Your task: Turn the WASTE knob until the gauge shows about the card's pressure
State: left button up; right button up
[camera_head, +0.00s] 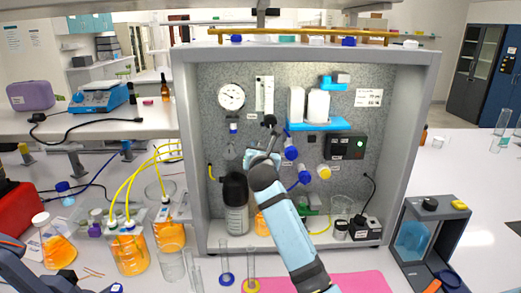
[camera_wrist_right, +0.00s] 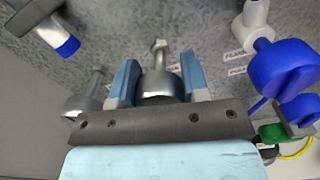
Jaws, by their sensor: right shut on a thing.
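The round white gauge (camera_head: 232,96) hangs at the upper left of the speckled panel; its dark needle is too small to read exactly. The white card (camera_head: 369,97) is at the upper right, its print unreadable. My right gripper (camera_head: 264,158) is at the panel's middle, below the gauge and to its right. In the right wrist view, its two blue fingers (camera_wrist_right: 158,80) are shut on a grey knob (camera_wrist_right: 157,84), one finger on each side. The knob's label cannot be read, so I cannot confirm it is WASTE. My left gripper is out of view.
Blue knobs (camera_head: 291,152) and a yellow one (camera_head: 324,171) sit close right of my gripper; a large blue knob (camera_wrist_right: 283,68) shows in the wrist view. A dark-capped bottle (camera_head: 235,200) stands below left. Orange flasks (camera_head: 130,252) with yellow tubes stand left of the rig.

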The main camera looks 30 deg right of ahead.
jog(key=m+p, duration=0.1)
jog(key=m, duration=0.1)
jog(key=shift+r+m, duration=0.1)
jog(key=shift+m, duration=0.3)
jog(key=m+p, duration=0.1)
jog(key=m, duration=0.2)
jog(key=shift+m, duration=0.3)
jog(key=m, duration=0.4)
jog(key=shift+f+p, duration=0.2)
jog(key=shift+p, duration=0.15)
jog(key=shift+m, duration=2.5)
jog(key=o, duration=0.9)
jog(key=shift+d, duration=0.1)
jog(key=shift+o, duration=0.2)
